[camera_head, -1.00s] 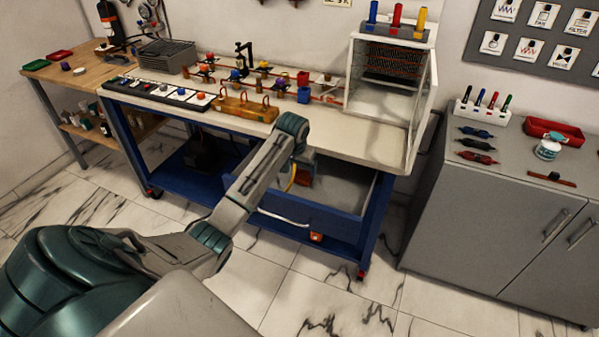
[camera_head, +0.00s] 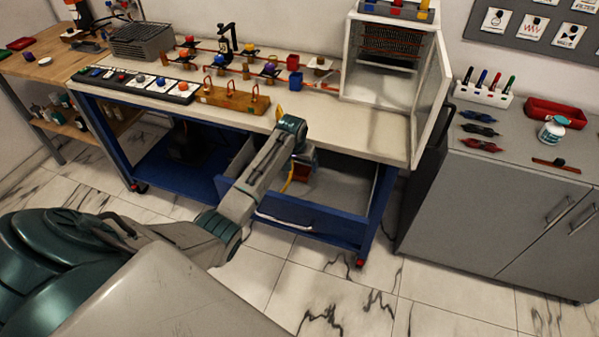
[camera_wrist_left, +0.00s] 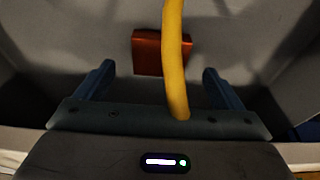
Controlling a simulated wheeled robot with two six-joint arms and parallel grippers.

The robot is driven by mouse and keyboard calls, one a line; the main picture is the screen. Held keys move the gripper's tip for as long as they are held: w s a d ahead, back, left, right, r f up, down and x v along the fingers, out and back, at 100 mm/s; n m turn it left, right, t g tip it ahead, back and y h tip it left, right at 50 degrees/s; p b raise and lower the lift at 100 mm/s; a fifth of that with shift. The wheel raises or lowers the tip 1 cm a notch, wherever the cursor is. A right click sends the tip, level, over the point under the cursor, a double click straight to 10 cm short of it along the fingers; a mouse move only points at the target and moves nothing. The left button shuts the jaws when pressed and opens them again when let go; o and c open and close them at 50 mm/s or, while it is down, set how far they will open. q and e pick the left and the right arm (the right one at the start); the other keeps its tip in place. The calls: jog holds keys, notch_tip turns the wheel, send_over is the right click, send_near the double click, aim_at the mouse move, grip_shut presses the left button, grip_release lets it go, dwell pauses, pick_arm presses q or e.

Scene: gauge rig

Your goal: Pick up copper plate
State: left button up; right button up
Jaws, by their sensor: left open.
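The copper plate (camera_wrist_left: 147,52) shows in the left wrist view as a small orange-brown, square-looking piece in a grey-walled drawer. A yellow cable crosses in front of its right part. My left gripper (camera_wrist_left: 158,80) is open, with its two blue-grey fingers spread either side of the plate's line and nothing between them but the cable in the picture. The plate looks beyond the fingertips and apart from them. In the head view my left arm reaches to the open drawer (camera_head: 335,195) under the workbench, and its fingers are hard to see there. My right gripper is not in view.
The blue-framed workbench (camera_head: 385,145) carries a wooden block with copper loops (camera_head: 232,98), a switch strip (camera_head: 135,84) and a clear-walled box (camera_head: 385,80) at the right. A grey cabinet (camera_head: 490,200) stands to the right. Drawer walls surround the gripper.

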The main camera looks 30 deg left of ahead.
aim_at(300, 170)
pick_arm(q)
jog(key=shift+x, duration=1.95)
jog(key=shift+r, duration=0.1)
jog(key=c, duration=1.3)
jog(key=shift+c, duration=0.2)
jog(key=shift+r, duration=0.15)
